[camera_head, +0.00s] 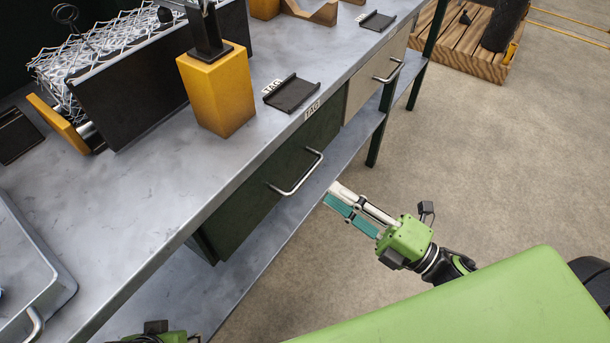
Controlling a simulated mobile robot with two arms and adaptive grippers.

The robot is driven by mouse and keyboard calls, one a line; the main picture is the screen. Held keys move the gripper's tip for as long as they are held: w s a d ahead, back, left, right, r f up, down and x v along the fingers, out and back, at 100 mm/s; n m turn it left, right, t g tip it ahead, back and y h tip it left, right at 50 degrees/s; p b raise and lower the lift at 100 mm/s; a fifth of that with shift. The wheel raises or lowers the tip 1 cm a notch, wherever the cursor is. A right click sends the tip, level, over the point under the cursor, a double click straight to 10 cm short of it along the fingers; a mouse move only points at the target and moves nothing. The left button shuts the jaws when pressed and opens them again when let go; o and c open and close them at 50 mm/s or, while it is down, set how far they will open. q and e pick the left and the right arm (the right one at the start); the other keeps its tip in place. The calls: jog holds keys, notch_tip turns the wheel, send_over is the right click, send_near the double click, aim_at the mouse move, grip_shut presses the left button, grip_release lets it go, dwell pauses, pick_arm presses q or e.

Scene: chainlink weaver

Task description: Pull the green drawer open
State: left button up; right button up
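The green drawer (246,208) is a very dark green box front under the workbench top, with a silver bar handle (297,174). Its front looks flush with the bench edge, so it appears closed. My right gripper (333,193) is in front of and to the right of the handle, its pale and teal fingers pointing up-left toward the bench. It looks apart from the handle and holds nothing visible. The gap between its fingers is not clear. Only a green piece of my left gripper shows at the bottom edge, its fingers out of frame.
A beige drawer (376,83) with its own handle is further along the bench. The metal benchtop (165,180) carries a yellow block (218,92), a black tray (291,94) and a wire mesh roll. A lower shelf (262,255) runs beneath. Open floor lies to the right.

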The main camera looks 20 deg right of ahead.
aim_at(306, 175)
jog(key=x, duration=0.8)
jog(key=shift+w+a+f, duration=0.1)
jog(key=shift+w, duration=0.05)
grip_shut()
